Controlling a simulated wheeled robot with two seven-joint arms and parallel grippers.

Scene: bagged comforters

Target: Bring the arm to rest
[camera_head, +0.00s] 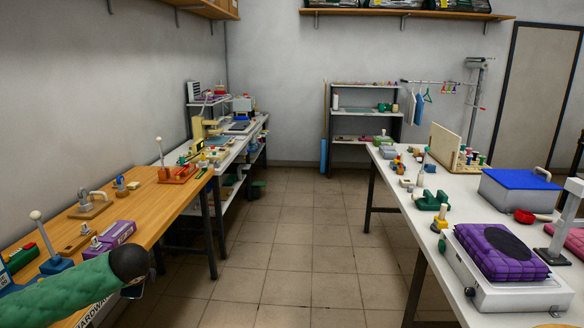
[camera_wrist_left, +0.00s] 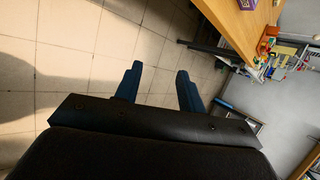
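My left arm, in a green sleeve with a black round joint, comes in at the lower left of the head view, by the front edge of the wooden bench (camera_head: 150,208). Its gripper is mostly hidden behind that joint in the head view. In the left wrist view my left gripper (camera_wrist_left: 160,68) shows two blue fingers held apart with nothing between them, over the tiled floor. My right gripper is in neither view.
A white table (camera_head: 412,210) on the right holds a purple folded comforter (camera_head: 495,250) on a scale (camera_head: 500,296), a blue-lidded box (camera_head: 518,190) and a pink bundle (camera_head: 575,240). Tools line the wooden bench. The tiled aisle (camera_head: 290,240) between is clear.

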